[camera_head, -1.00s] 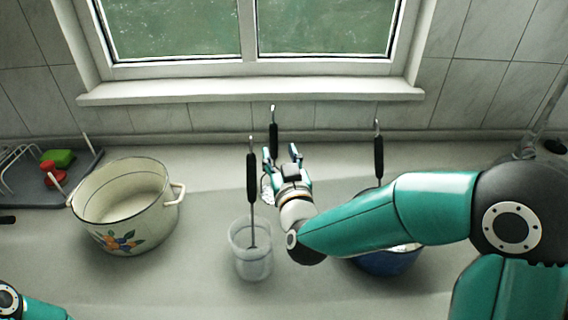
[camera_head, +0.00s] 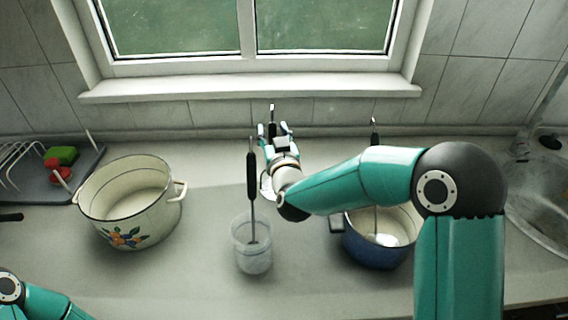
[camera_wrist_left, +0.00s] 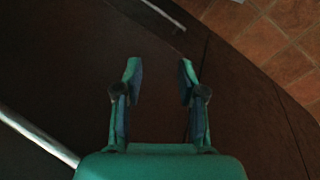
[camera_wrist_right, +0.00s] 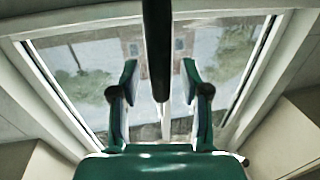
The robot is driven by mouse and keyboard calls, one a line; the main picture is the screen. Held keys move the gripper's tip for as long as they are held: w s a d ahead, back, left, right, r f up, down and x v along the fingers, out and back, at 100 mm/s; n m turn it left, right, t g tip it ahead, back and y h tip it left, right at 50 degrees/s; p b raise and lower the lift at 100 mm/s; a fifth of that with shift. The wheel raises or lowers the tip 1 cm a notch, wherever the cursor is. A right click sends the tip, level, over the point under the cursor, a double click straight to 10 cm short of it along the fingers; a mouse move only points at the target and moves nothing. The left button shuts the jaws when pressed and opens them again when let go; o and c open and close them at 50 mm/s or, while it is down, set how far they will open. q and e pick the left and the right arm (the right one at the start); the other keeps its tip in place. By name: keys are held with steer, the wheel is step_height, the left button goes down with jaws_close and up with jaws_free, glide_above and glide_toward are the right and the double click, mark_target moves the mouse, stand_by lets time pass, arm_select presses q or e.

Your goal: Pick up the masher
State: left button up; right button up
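Three upright utensils with black handles show in the head view. One handle (camera_head: 272,113) rises at my right gripper, one utensil (camera_head: 251,175) stands in a clear cup (camera_head: 251,258), and one (camera_head: 374,132) stands in the blue pot (camera_head: 372,252). I cannot tell for sure which is the masher. My right gripper (camera_head: 275,130) is open around the middle handle. In the right wrist view that handle (camera_wrist_right: 158,45) passes between the fingers (camera_wrist_right: 159,80), with gaps on both sides. Its lower end is mostly hidden by my arm. My left gripper (camera_wrist_left: 160,75) is open and empty.
A cream enamel pot (camera_head: 131,205) with painted fruit stands at the left. A dark tray (camera_head: 40,190) with a rack, a green item and a red item is beyond it. A window sill (camera_head: 250,88) runs along the back. A sink (camera_head: 540,195) is at the right.

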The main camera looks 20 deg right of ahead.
jaws_close()
steer(key=shift+r, duration=0.1)
